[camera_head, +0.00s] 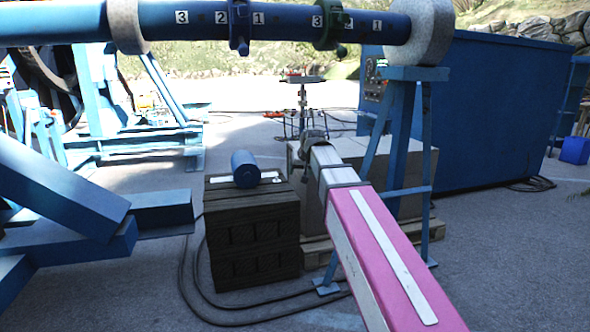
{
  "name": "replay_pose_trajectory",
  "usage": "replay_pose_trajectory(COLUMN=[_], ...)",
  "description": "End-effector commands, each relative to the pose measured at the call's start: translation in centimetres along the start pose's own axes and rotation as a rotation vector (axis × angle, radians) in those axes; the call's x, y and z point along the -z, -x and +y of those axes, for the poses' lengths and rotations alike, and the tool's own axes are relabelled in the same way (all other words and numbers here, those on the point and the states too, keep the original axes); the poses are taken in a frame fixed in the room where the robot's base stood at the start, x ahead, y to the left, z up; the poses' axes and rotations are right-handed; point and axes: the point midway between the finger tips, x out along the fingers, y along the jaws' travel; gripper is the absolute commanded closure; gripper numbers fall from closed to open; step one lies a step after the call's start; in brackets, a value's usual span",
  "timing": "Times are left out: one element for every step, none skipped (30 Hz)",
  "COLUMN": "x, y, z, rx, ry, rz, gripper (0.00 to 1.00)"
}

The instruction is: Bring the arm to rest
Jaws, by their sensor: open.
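My arm, pink with a white strip (385,240), reaches from the lower right edge toward the middle of the view. My gripper (313,136) is at its far end, small and grey, pointing away from me. It is open, and I see nothing held in it. Its fingertips are small and hard to make out. It appears in front of pale boxes, to the right of and higher in the picture than a blue cylinder (244,168). The cylinder lies on a dark wooden crate (252,235), beside a white strip.
A blue horizontal pipe (200,20) with numbered labels and clamps crosses the top. A blue stand (400,140) is right of my arm, near a large blue container (490,110). Blue beams (60,195) fill the left. Black cables (225,312) lie on the ground.

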Motion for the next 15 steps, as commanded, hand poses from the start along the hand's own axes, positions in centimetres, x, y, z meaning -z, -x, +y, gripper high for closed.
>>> replay_pose_trajectory(x=[-2.4, -3.5, -5.0, -6.2, -7.3, -8.8, -10.0, -11.2, -12.8, -14.0, -15.2, -16.8, -18.0, -19.3, -20.9], y=[-1.3, -2.0, -2.9, -3.5, -4.1, -5.0, -5.5, -6.1, -6.7, -7.2, -7.6, -8.2, -8.6, -9.0, -9.4], z=[1.2, 1.8, 2.6, 3.2, 3.8, 4.6, 5.1, 5.6, 6.3, 6.9, 7.4, 8.1, 8.6, 9.0, 9.7], rx=[-0.013, -0.019, -0.028, -0.035, -0.041, -0.049, -0.055, -0.061, -0.068, -0.074, -0.080, -0.088, -0.093, -0.098, -0.105], ry=[-0.009, -0.012, -0.018, -0.022, -0.026, -0.032, -0.037, -0.041, -0.046, -0.051, -0.055, -0.061, -0.065, -0.069, -0.076], rz=[-0.031, -0.048, -0.070, -0.087, -0.103, -0.126, -0.142, -0.160, -0.182, -0.200, -0.216, -0.239, -0.256, -0.274, -0.296], gripper=[0.29, 0.29, 0.29, 0.29, 0.29, 0.29, 0.29, 0.29, 0.29, 0.29, 0.29, 0.29, 0.29, 0.29, 0.29])
